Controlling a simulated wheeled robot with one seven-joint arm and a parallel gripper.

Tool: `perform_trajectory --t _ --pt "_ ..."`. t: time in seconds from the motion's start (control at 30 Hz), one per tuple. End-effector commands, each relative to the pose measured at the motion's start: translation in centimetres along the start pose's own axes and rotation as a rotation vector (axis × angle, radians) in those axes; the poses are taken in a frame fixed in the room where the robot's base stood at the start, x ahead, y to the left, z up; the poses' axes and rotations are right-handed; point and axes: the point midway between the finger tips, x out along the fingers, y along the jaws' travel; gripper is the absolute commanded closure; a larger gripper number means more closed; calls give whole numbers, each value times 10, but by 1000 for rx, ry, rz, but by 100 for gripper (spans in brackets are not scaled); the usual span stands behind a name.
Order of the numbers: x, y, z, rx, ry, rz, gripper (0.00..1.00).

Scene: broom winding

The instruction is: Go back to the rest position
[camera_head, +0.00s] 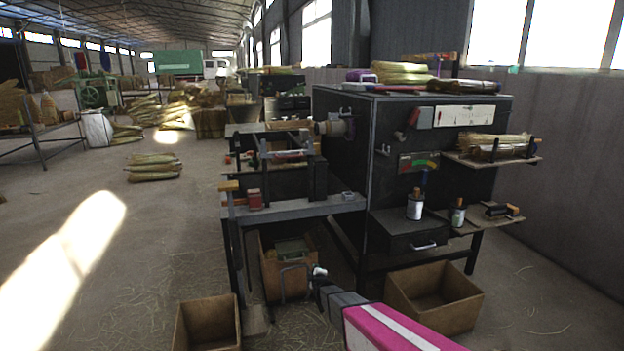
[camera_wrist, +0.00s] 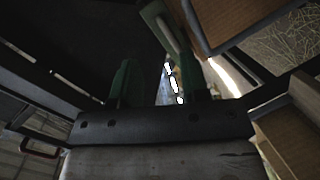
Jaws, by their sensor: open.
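My arm (camera_head: 385,325), pink with a white stripe, reaches in from the bottom of the head view toward the low front of the dark machine (camera_head: 345,150). Its grey end part is by the cardboard box under the bench. My gripper (camera_wrist: 160,78) shows in the wrist view as two dark green fingers standing apart on a dark bolted bar. Nothing is seen held between them. In the head view the fingers are hard to make out against the dark shapes by the box. The rest position itself is not marked in either view.
A cardboard box (camera_head: 275,270) stands under the grey bench (camera_head: 295,208). Another open box (camera_head: 207,325) is front left, and a third (camera_head: 435,292) is right of my arm. A side shelf (camera_head: 490,160) holds straw. The floor at left (camera_head: 100,270) is mostly clear.

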Motion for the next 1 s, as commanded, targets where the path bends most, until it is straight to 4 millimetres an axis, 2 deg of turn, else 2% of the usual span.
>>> perform_trajectory --t 0.03,0.17,0.37,0.5,0.7,0.83,0.9,1.0 --pt "-24 14 7 64 -40 -56 59" --pt "-69 33 27 255 -169 -213 59" --pt "-156 57 53 552 -421 -415 59" --pt "-228 71 65 752 -632 -525 59" --pt "-335 89 72 1000 -959 -628 59" --pt "-386 97 71 1104 -1128 -657 59" --pt "-403 100 71 1138 -1190 -664 59" --pt "-416 103 70 1163 -1242 -670 59"
